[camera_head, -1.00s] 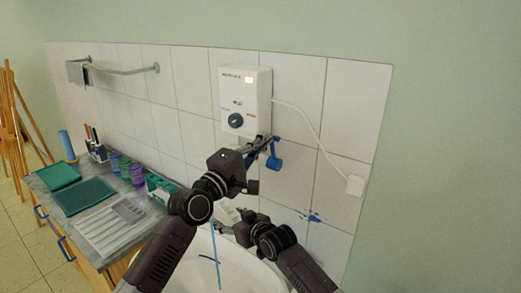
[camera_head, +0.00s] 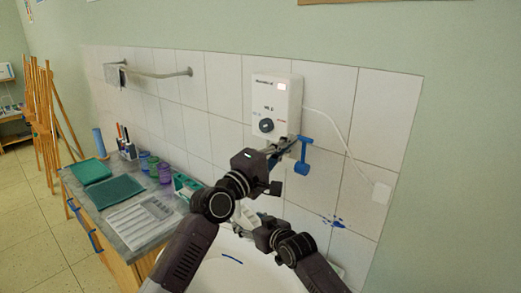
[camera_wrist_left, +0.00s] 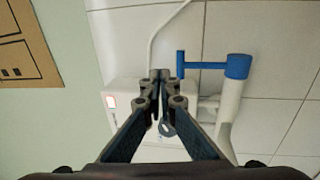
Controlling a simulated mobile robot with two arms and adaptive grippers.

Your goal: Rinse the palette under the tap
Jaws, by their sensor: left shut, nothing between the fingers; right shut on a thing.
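The tap's blue lever (camera_head: 303,157) shows below the white water heater (camera_head: 272,105). It also shows in the left wrist view (camera_wrist_left: 212,66), beside the white tap body (camera_wrist_left: 231,108). My left gripper (camera_head: 290,143) is shut and empty, its tips close to the lever's end; I cannot tell whether they touch. In the left wrist view its fingertips (camera_wrist_left: 162,76) meet. My right gripper (camera_head: 254,229) is low over the basin, mostly hidden by my arms. It is shut on a pale thing (camera_head: 243,214), probably the palette, only partly visible. No water stream shows.
The white basin (camera_head: 255,275) has a blue streak inside. Blue splashes (camera_head: 333,221) mark the tiles. On the left, a counter holds green trays (camera_head: 112,190), a white slotted tray (camera_head: 145,221) and several jars. A white cable runs from heater to wall box (camera_head: 381,192).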

